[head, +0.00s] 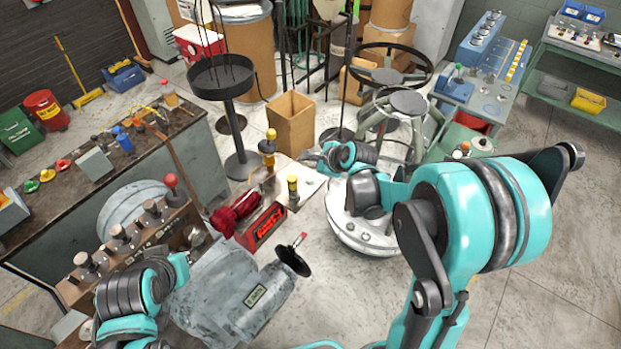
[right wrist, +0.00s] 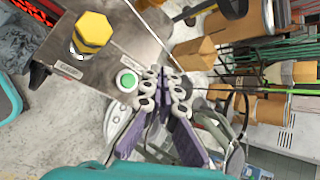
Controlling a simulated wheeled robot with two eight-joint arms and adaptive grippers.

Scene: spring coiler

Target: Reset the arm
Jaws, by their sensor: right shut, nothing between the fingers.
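My right arm enters the head view from the right and reaches left over the machine. My right gripper (head: 312,158) is small there, beside the grey control plate (head: 311,187). In the right wrist view my right gripper (right wrist: 160,78) shows close up, its fingers together with nothing between them. Behind it in that picture are a green button (right wrist: 128,80) and a yellow knob (right wrist: 92,34) on the plate. My left arm shows at the lower left of the head view; its fingers cannot be made out.
A grey machine with a red-lettered panel (head: 266,226) and a red-knobbed lever (head: 171,181) stands at centre left. A workbench (head: 60,215) runs along the left. Open floor (head: 560,240) lies at right.

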